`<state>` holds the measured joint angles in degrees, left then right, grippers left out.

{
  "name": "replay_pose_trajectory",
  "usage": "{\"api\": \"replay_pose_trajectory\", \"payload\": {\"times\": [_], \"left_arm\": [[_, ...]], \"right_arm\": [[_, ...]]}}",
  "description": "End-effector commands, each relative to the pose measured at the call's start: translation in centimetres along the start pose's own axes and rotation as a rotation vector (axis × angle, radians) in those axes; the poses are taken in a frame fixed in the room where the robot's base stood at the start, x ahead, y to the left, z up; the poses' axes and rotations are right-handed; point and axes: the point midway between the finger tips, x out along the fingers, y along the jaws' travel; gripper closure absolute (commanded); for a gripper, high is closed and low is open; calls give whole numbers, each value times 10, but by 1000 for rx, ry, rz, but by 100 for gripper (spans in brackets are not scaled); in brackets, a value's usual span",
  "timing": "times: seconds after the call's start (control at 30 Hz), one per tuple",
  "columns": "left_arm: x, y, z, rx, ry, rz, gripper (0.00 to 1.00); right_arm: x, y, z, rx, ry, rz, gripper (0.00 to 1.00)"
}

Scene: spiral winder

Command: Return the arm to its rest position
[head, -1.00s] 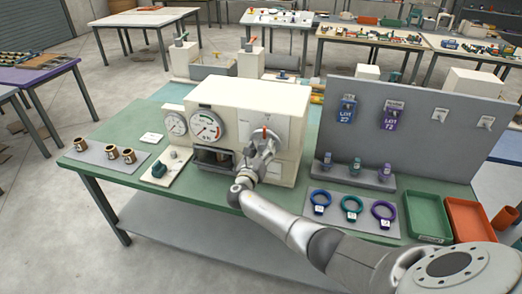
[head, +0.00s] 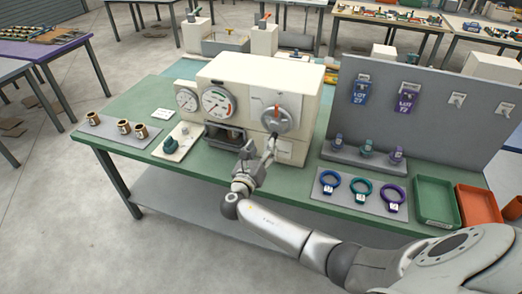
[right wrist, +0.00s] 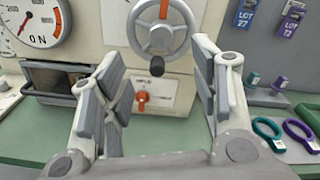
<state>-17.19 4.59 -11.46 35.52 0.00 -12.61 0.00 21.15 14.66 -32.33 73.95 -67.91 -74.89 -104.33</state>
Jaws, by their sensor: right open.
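My right gripper (head: 256,152) is in front of the cream machine (head: 250,80), a little below its grey handwheel (head: 281,122). In the right wrist view its two fingers (right wrist: 156,62) stand wide apart with nothing held between them. A small orange switch (right wrist: 141,97) sits below the wheel. My right arm reaches in from the lower right. My left gripper is not in view.
Blue, teal and purple rings lie on a grey mat (head: 347,210) right of the machine. A green tray (head: 437,203) and an orange tray (head: 480,207) stand further right. A grey tag panel (head: 430,120) rises behind. Brass cups stand on a mat (head: 105,128) at the left.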

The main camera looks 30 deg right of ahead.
Motion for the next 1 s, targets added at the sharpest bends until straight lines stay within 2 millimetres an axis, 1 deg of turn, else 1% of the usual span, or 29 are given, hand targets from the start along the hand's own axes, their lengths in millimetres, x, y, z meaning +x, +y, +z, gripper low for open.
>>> {"api": "replay_pose_trajectory", "payload": {"times": [0.13,0.57,0.67,0.73,0.77,0.87,0.9,0.97,1.0], "left_arm": [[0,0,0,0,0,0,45],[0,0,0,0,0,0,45],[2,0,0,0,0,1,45],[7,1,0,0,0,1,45],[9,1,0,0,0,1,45],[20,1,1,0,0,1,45],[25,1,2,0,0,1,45],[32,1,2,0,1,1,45],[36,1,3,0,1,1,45]], "right_arm": [[-5,0,0,-1,0,-1,45],[-5,0,0,0,0,0,45],[-5,2,-10,8,15,8,45],[-7,7,-31,29,49,26,45],[-8,10,-44,44,72,39,45],[-16,20,-107,125,185,84,45],[-21,25,-137,169,243,101,45],[-31,29,-182,242,335,118,45],[-40,32,-213,292,398,124,45]]}}
